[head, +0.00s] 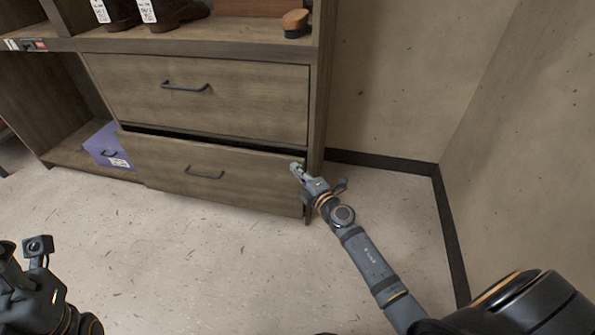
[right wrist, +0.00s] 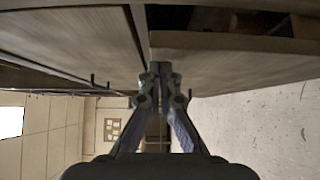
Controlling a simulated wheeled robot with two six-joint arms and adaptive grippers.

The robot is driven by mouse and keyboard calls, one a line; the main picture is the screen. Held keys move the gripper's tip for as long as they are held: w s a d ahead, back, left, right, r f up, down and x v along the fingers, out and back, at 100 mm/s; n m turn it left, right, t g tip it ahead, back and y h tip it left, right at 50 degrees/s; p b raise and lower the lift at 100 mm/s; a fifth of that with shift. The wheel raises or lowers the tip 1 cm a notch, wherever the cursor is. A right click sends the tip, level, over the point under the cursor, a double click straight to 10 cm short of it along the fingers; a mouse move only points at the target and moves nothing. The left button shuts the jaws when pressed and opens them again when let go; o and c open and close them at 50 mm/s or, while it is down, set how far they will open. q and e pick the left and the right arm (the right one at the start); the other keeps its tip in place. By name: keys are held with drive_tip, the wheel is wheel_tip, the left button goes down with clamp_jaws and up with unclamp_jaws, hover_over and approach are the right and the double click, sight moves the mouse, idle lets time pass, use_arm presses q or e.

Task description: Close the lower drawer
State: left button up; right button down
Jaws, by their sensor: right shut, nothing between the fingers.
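The lower drawer (head: 240,180) is a wooden drawer with a dark bar handle (head: 204,173). It stands slightly open, with a dark gap along its top edge. My right gripper (head: 297,170) is shut and empty at the right end of the drawer front, near its top corner. In the right wrist view, its closed fingertips (right wrist: 160,68) are close to the edge of the drawer front (right wrist: 225,62); I cannot tell whether they touch. My left gripper (head: 35,285) is at the lower left, away from the drawer, with its fingers not clearly visible.
The upper drawer (head: 220,100) is closed above. A purple box (head: 101,145) sits in the open compartment to the left. Shoes (head: 165,12) and a brush (head: 295,23) are on the shelf above. The wall (head: 400,80) is at the right; the floor in front is clear.

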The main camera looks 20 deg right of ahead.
sight(301, 159)
drive_tip(key=shift+w+d, duration=0.1)
drive_tip(key=w+d, duration=0.1)
drive_tip(key=w, duration=0.1)
drive_tip(key=w+d, duration=0.2)
drive_tip(key=shift+r, duration=0.3)
